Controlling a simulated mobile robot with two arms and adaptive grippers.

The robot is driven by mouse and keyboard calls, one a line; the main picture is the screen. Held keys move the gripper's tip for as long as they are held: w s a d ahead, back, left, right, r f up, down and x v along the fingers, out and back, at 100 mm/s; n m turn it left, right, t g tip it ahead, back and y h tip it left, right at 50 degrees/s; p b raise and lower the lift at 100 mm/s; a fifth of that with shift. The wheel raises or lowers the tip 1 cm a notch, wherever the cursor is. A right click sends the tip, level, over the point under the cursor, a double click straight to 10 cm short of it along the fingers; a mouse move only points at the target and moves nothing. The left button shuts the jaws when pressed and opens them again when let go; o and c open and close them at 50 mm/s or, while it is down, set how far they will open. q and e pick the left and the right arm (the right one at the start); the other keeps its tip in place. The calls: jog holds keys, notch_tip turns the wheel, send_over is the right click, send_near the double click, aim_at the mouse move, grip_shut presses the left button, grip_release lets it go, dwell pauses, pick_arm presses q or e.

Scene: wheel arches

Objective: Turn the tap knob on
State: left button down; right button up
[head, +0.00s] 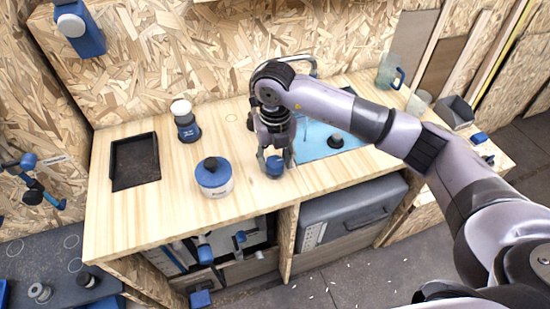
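The curved metal tap (302,60) rises at the back of the wooden worktop, partly hidden behind my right arm. A small round blue knob-like piece (275,167) shows low between the fingers of my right gripper (276,160). The gripper points down over the worktop, just left of the blue sink area (312,143). Its fingers stand apart on either side of the blue piece. I cannot tell whether they touch it. The base of the tap is hidden by the gripper and arm. My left gripper is not in view.
On the worktop (150,215) stand a black tray (135,162), a white-topped dark jar (186,125) and a blue-lidded white pot (214,180). A dark round piece (335,141) sits on the sink area. A clear jug (388,72) and a grey bin (455,113) are at right.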

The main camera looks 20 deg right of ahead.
aim_at(275, 162)
jog(key=o, duration=0.3)
notch_tip(275, 162, up, 12)
dwell(0.7)
jog(key=shift+s+f, duration=0.1)
